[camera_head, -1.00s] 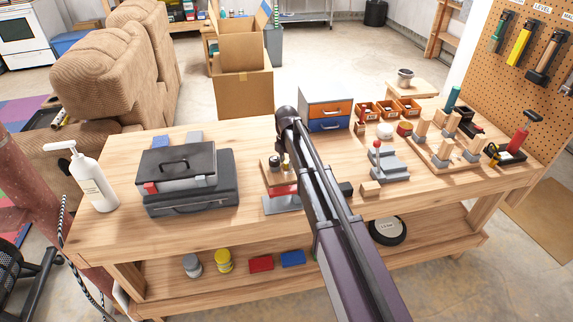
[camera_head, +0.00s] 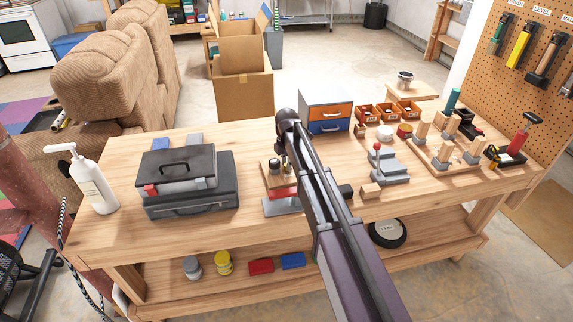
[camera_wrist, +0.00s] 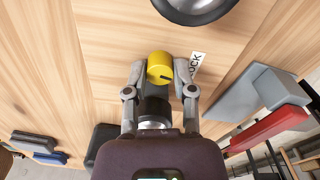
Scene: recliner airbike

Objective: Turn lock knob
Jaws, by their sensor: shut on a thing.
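A yellow round knob (camera_wrist: 159,64) with a dark pointer mark shows in the wrist view, in front of a pale wooden surface. In the head view my arm runs to the middle of the workbench. The knob cannot be made out there, and my gripper is largely hidden behind the arm.
A grey base (camera_head: 284,206) with a red part stands close to my arm on the workbench (camera_head: 250,222). A black case (camera_head: 192,200) stands left, a drawer unit (camera_head: 327,109) behind, and a red-knobbed lever block (camera_head: 388,167) right. A dark round object (camera_wrist: 194,8) shows above the knob.

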